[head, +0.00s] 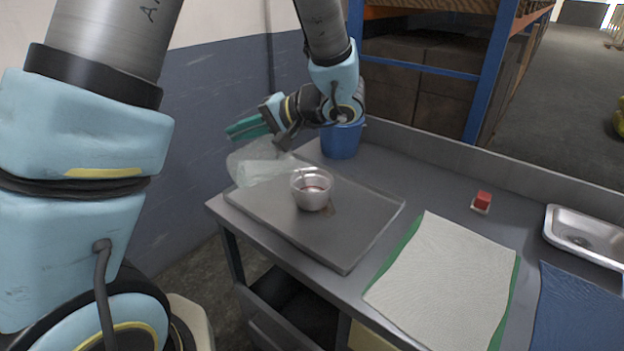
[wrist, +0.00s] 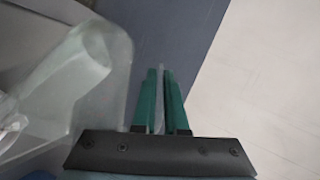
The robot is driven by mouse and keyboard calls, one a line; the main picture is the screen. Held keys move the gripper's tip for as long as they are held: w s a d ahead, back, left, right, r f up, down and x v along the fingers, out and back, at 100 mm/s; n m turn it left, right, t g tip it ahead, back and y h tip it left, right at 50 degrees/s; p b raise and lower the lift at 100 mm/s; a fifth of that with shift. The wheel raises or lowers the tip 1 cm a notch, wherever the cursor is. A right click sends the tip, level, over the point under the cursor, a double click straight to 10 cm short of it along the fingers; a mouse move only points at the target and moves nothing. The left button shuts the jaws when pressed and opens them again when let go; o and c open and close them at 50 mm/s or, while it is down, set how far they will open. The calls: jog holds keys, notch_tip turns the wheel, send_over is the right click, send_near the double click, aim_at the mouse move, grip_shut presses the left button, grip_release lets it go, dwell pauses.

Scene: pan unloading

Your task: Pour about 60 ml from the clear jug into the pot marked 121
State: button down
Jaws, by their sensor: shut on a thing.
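My gripper (head: 246,128) has green fingers and is shut on the clear jug (head: 238,158), at its handle as far as I can tell. The jug is see-through and tilted well over, held above the left of the tray, its right end close to the pot. Pale liquid shows inside it. In the wrist view the jug (wrist: 112,62) is left of my gripper's fingers (wrist: 161,85). The small metal pot (head: 312,199) stands upright on the tray, with a reddish ring inside. No number is readable on it, and I cannot make out a stream.
The grey tray (head: 352,240) lies on the metal bench, with a brownish spot (head: 331,209) beside the pot. A blue bucket (head: 341,143) stands behind. To the right are a pale green-edged mat (head: 445,280), a red-topped block (head: 482,201), a sink (head: 585,238) and a blue cloth (head: 578,310).

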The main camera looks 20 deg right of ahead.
aim_at(230, 155)
jog(key=f+b, duration=0.1)
jog(key=a+f+h+b, duration=0.1)
jog(key=b, duration=0.1)
jog(key=a+f+g+h+b, duration=0.1)
jog(key=b, duration=0.1)
jog(key=shift+w+a+f+n, duration=0.15)
jog(key=shift+w+f+n, duration=0.15)
jog(key=shift+n, duration=0.1)
jog(key=shift+w+a+r+g+h, duration=0.15)
jog(key=shift+a+g+h, duration=0.2)
jog(key=shift+h, duration=0.45)
jog(key=shift+a+f+h+b, duration=0.1)
jog(key=shift+f+h+b, duration=0.2)
jog(key=shift+b, duration=0.25)
dwell(0.3)
jog(key=w+a+f+n+g+h+p, duration=0.1)
jog(key=a+f+g+h+p, duration=0.1)
jog(key=a+f+h+p, duration=0.2)
jog(key=shift+w+a+f+n+h, duration=0.25)
jog(key=shift+a+n+h, duration=0.25)
jog(key=shift+h, duration=0.5)
